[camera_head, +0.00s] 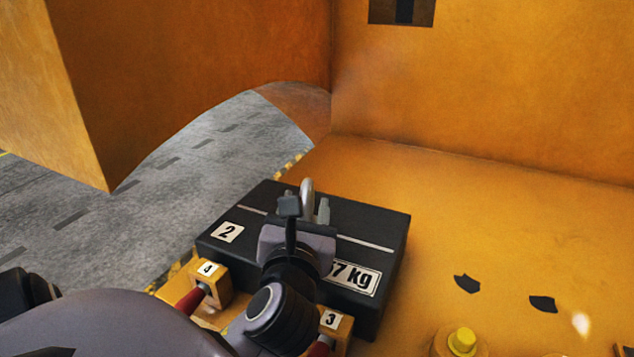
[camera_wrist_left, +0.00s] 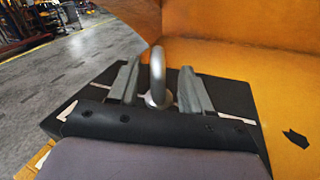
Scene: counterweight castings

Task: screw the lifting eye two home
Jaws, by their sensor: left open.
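The black counterweight casting (camera_head: 385,232) is marked 2 and carries a kg label. It lies on an orange surface. Lifting eye two (camera_head: 307,186) is a pale metal ring standing upright on top of the casting. In the left wrist view the eye (camera_wrist_left: 157,72) shows with a round collar at its foot. I cannot tell whether the collar sits flush. My left gripper (camera_head: 307,208) is open, with one grey finger on each side of the eye and a visible gap on both sides in the left wrist view (camera_wrist_left: 159,90). My right gripper is not in view.
Small yellow blocks marked 4 (camera_head: 222,285) and 3 (camera_head: 341,326), with red parts, stand at the casting's near side. A yellow bolt (camera_head: 462,341) is at the lower right. Orange walls (camera_head: 500,85) rise behind. The orange surface right of the casting is mostly clear.

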